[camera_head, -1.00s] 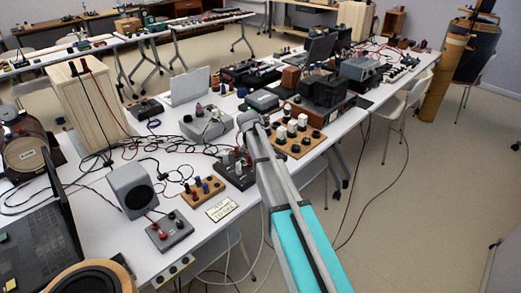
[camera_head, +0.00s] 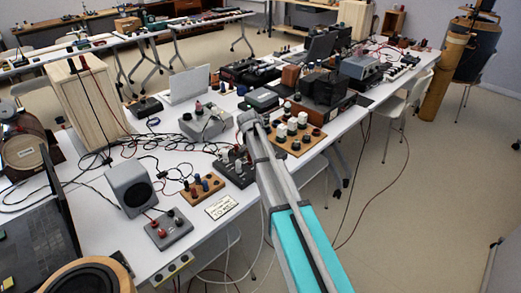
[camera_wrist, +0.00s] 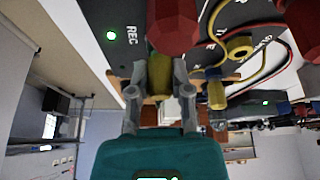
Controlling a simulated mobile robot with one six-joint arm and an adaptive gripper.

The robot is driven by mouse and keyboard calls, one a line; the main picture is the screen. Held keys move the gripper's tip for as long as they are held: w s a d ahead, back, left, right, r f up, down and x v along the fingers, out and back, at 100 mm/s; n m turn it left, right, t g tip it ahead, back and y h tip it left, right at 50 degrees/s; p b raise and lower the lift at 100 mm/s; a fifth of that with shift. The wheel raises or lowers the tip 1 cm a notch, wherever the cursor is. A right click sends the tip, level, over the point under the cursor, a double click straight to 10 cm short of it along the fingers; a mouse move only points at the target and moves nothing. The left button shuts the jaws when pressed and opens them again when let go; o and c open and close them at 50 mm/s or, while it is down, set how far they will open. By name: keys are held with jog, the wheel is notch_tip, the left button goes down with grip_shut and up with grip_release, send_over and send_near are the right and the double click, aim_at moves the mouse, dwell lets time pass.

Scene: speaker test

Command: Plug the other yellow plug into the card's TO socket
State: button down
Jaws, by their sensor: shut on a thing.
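In the wrist view, my gripper (camera_wrist: 160,76) is shut on a yellow plug (camera_wrist: 160,70), with one grey finger on each side. The plug's far end lies against a dark panel (camera_wrist: 115,12) marked REC; I cannot tell whether it is in a socket. A second yellow plug-like piece (camera_wrist: 217,94) is to the right of the fingers, and a yellow ring (camera_wrist: 239,46) sits on the panel above it. I cannot make out a TO label. In the head view, my gripper (camera_head: 247,120) is over the long table, and the plug is too small to tell.
Large red knobs (camera_wrist: 173,22) stand close above the fingers. Red and yellow wires run on the right. In the head view, a wooden board with white knobs (camera_head: 306,143), a dark box with knobs (camera_head: 240,178) and a lettered card (camera_head: 221,207) are near the arm.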

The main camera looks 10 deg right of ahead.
jog(key=shift+f, duration=0.15)
jog(key=shift+c, duration=2.4)
grip_release()
jog(key=shift+r+p, duration=3.65)
jog(key=shift+r, duration=0.1)
jog(key=s+r+n+g+y+p, duration=0.1)
jog(key=s+n, duration=0.8)
jog(key=s, duration=2.3)
jog(key=shift+s+a+r+n+g+y+p, duration=0.15)
jog(key=shift+a+r+n+g+y+p, duration=0.2)
jog(key=shift+g+y+p, duration=0.7)
jog(key=shift+d, duration=0.1)
